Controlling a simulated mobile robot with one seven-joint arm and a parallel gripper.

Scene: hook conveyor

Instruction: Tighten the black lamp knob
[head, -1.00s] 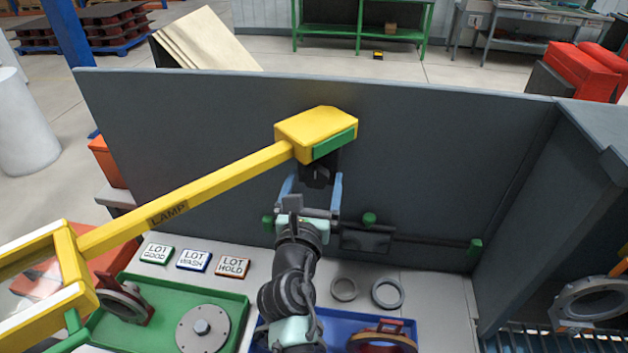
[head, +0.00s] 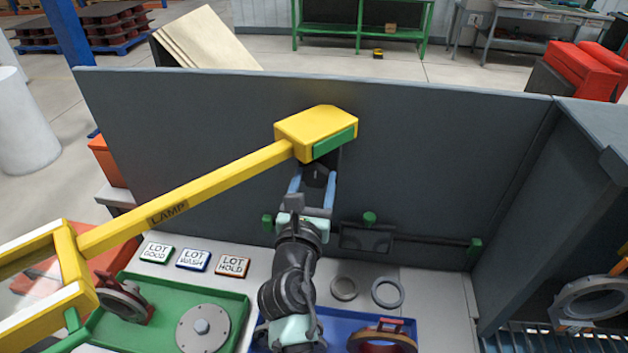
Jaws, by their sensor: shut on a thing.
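The black lamp knob (head: 318,176) sits under the yellow lamp block (head: 315,131) at the right end of the yellow lamp arm (head: 185,200). Its top is hidden behind the block's green front strip. My gripper (head: 314,185) reaches up from below, in front of the dark grey back panel. Its two blue fingers stand on the left and right sides of the knob and are shut on it.
A green tray (head: 243,315) with a round plate (head: 203,327) lies at lower left, below several lot signs (head: 194,260). Two grey rings (head: 388,291) and a blue tray (head: 340,322) lie at lower right. A grey panel (head: 430,150) stands close behind my gripper.

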